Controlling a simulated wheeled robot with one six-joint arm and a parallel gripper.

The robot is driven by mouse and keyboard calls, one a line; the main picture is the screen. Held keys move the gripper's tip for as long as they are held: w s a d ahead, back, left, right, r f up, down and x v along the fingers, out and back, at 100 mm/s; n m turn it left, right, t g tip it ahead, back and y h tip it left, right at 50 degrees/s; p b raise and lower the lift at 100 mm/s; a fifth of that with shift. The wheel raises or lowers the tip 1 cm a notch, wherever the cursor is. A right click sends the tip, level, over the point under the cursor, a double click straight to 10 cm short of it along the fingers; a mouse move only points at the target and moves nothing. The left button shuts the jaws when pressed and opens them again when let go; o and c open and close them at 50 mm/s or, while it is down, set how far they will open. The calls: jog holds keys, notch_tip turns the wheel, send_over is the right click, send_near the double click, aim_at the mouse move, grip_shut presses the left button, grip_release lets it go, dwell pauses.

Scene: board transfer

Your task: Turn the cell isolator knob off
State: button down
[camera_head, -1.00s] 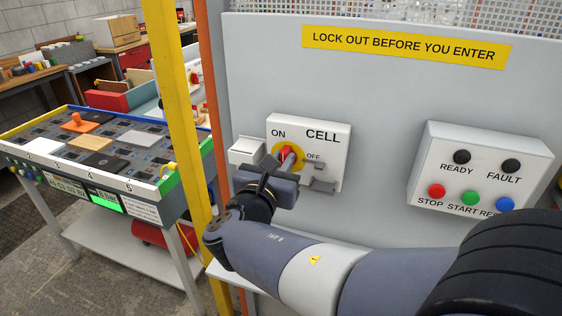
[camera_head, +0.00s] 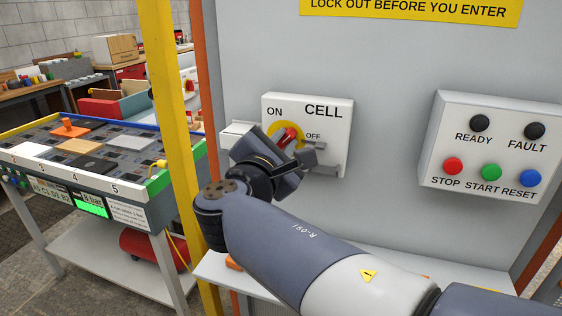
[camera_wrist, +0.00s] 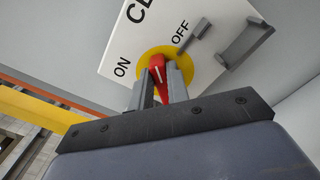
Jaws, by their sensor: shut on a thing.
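The isolator knob is red with a white line on its face (camera_wrist: 158,73). It sits on a yellow disc (camera_wrist: 190,68) on the white CELL plate (camera_head: 338,112), with ON at upper left and OFF at the right. In the head view the knob (camera_head: 289,135) leans to the upper right, between the two labels. My gripper (camera_wrist: 163,86) has one grey finger on each side of the knob and is shut on it. In the head view my gripper (camera_head: 288,151) is rolled over and covers the lower part of the disc.
A grey bracket (camera_wrist: 245,45) stands out from the plate beside OFF, close to my fingers. A control box (camera_head: 485,150) with several buttons is at the right. A yellow post (camera_head: 172,130) and a board table (camera_head: 100,160) are at the left.

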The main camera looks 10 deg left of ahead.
jog(key=m+b, duration=0.3)
jog(key=f+m+b, duration=0.1)
jog(key=m+b, duration=0.2)
jog(key=b, duration=0.1)
jog(key=m+b, duration=0.3)
jog(key=b, duration=0.1)
jog(key=shift+d+f+m, duration=0.15)
jog(key=shift+d+m, duration=0.1)
jog(key=shift+m, duration=0.05)
jog(key=c, duration=1.4)
grip_release()
jog(key=shift+o, duration=0.2)
jog(key=shift+s, duration=0.15)
jog(key=s, duration=1)
jog(key=shift+s+a, duration=0.3)
jog(key=shift+a, duration=0.1)
